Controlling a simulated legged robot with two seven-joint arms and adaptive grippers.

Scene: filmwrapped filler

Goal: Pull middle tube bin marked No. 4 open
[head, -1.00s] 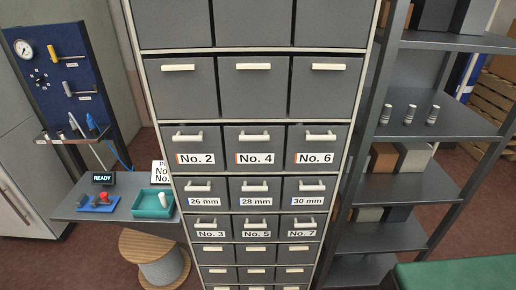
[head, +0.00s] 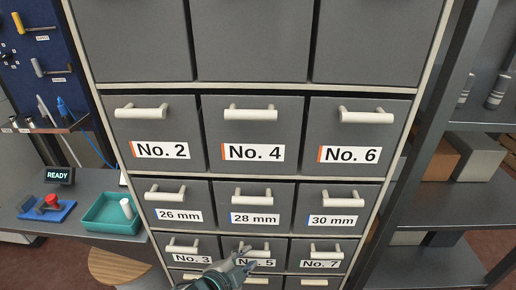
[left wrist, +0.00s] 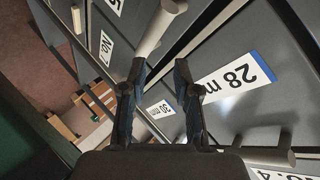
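The grey middle bin marked No. 4 (head: 214,134) is shut in the cabinet, between No. 2 and No. 6. Its pale bar handle (head: 251,115) sits above its white label with an orange edge (head: 253,152). The label shows partly at the lower right edge of the left wrist view (left wrist: 285,175). My left gripper (head: 246,256) is in front of the No. 5 drawer, two rows below No. 4. In the left wrist view its fingers (left wrist: 160,68) are apart with nothing between the tips; a pale handle (left wrist: 158,25) lies just beyond them. My right gripper is not in view.
The 28 mm drawer (head: 254,190) lies between my left gripper and No. 4; its handle juts out. At left are a teal tray (head: 112,222) and a READY display (head: 58,175). Dark shelving (head: 440,205) stands close at right. Space before No. 4 is clear.

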